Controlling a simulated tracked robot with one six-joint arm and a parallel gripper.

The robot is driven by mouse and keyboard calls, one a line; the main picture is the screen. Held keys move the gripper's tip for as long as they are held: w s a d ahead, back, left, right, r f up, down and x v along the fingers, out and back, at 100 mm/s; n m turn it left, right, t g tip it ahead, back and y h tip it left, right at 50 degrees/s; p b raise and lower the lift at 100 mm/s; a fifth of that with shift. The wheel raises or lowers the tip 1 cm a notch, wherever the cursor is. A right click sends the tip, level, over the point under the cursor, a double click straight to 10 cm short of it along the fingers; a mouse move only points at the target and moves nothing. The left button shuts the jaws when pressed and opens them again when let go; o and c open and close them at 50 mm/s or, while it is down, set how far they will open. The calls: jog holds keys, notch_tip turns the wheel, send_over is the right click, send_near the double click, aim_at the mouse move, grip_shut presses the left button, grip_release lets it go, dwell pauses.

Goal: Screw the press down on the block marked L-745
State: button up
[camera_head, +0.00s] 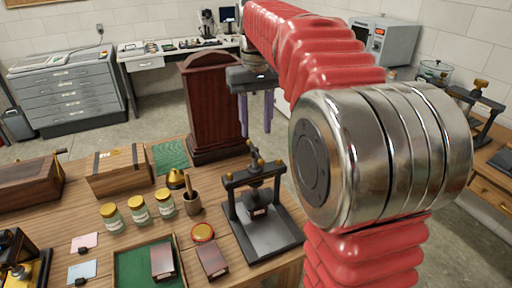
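A dark screw press (283,232) stands on the wooden table. Its crossbar carries a screw with a brass-knobbed handle (258,163). A small dark block (258,211) with a pale label appears to sit under the screw; its marking is too small to read. My gripper (256,134) points down with its two purple-grey fingers apart and nothing visible between them. In the picture it is just above the press handle; I cannot tell the depth between them. Two more dark red blocks, a left one (162,261) and a right one (212,260), lie left of the press, their markings unreadable.
A tall wooden case (205,110) stands behind. Another press (474,100) is on the right table.

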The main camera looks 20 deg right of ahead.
aim_at(256, 151)
notch_tip(256, 151, down, 8)
jog(key=shift+r, duration=0.25)
jog(key=shift+c, duration=0.3)
grip_shut()
